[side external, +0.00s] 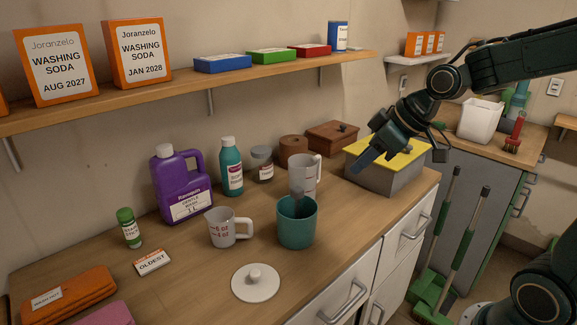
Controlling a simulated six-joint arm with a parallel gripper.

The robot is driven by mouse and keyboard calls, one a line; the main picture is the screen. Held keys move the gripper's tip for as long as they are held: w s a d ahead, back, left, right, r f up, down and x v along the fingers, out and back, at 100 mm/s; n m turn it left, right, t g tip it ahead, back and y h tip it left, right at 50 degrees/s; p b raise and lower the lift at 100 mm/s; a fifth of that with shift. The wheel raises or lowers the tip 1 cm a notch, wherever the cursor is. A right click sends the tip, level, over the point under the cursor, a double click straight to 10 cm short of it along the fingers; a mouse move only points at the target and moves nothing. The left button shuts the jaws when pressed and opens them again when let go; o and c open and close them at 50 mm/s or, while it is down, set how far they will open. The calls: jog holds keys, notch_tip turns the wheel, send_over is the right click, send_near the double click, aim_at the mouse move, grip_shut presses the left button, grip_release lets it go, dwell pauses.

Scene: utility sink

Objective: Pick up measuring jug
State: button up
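A small off-white jug (224,230) with red volume markings and a handle on its right stands upright on the wooden counter. A taller pale grey jug (304,172), also with a handle on its right, stands behind the teal container (296,225), which partly hides it. I cannot tell for certain which of the two is the measuring jug.
A purple bottle (181,185), a teal bottle (232,166), a glass jar (262,163) and a brown wooden box (332,137) stand along the back. A white round lid (255,282) lies at the front. A shelf (200,88) overhangs the back.

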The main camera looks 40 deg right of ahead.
jog(key=w+d+f+n+t+y, duration=0.1)
jog(key=w+d+f, duration=0.2)
jog(key=w+d, duration=0.15)
jog(key=w+d+f+t+y, duration=0.1)
jog(key=w+d+f, duration=0.2)
jog(key=w, duration=0.3)
jog(key=w+d+f+m+t, duration=0.1)
jog(key=w+d+f+t, duration=0.1)
jog(key=d+f, duration=0.3)
jog(key=w+d+f+t, duration=0.2)
jog(key=w+d+f, duration=0.1)
jog(key=d, duration=0.5)
jog(key=shift+x, duration=4.25)
jog(key=shift+w+a+r, duration=0.1)
jog(key=shift+m, duration=0.3)
jog(key=shift+x, duration=2.5)
jog(key=shift+r, duration=0.15)
grip_shut()
